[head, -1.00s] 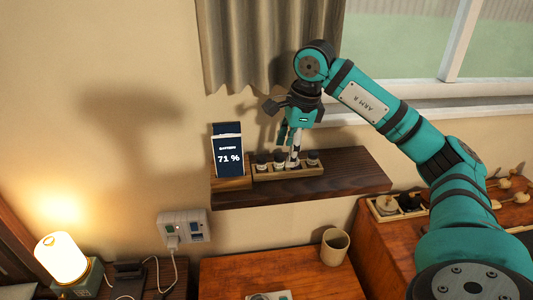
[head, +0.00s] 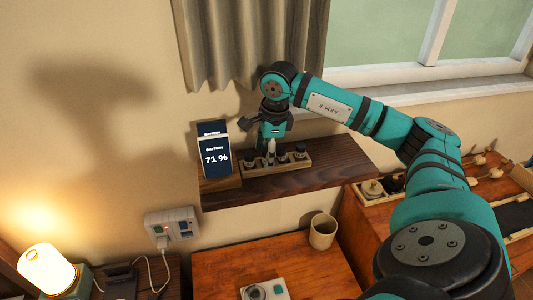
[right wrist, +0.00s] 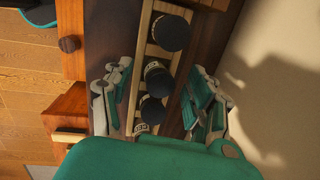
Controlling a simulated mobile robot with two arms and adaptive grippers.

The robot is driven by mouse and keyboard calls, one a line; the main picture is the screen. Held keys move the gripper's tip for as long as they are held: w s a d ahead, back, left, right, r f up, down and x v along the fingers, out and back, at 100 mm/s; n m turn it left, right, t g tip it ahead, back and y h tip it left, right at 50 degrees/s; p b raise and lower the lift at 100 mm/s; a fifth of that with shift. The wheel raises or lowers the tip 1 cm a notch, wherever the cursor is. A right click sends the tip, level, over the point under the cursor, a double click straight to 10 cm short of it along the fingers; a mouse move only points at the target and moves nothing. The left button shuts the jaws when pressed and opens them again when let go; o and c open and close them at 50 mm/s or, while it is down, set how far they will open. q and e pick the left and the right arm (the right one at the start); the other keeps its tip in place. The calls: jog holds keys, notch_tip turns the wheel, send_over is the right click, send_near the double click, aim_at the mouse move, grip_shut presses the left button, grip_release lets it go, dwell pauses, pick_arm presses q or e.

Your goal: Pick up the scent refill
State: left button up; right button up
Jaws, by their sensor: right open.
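Small dark-capped bottles, which look like the scent refills, stand upright in a narrow wooden rack (head: 305,164) on the wall shelf. In the head view, caps show at the left (head: 250,161) and right (head: 300,151) of the rack. My right gripper (head: 269,156) points down over the rack's left half and hides part of it. In the right wrist view, my right gripper (right wrist: 160,103) is open, with a finger on each side of the rack. Two black caps (right wrist: 157,82) lie between the fingers, and another cap (right wrist: 171,33) lies farther up. Contact cannot be told. My left gripper is out of view.
A dark battery display (head: 215,157) reading 71 % stands just left of the rack on the dark wooden shelf (head: 340,160). The wall and curtain (head: 225,50) are close behind. Below are a cup (head: 323,232), a lamp (head: 47,270) and a wall socket (head: 172,226). The shelf's right end is clear.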

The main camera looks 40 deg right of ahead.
jog(key=shift+c, duration=0.7)
grip_shut()
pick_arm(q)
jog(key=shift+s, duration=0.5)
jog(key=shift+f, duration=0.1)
pick_arm(e)
jog(key=shift+r, duration=0.1)
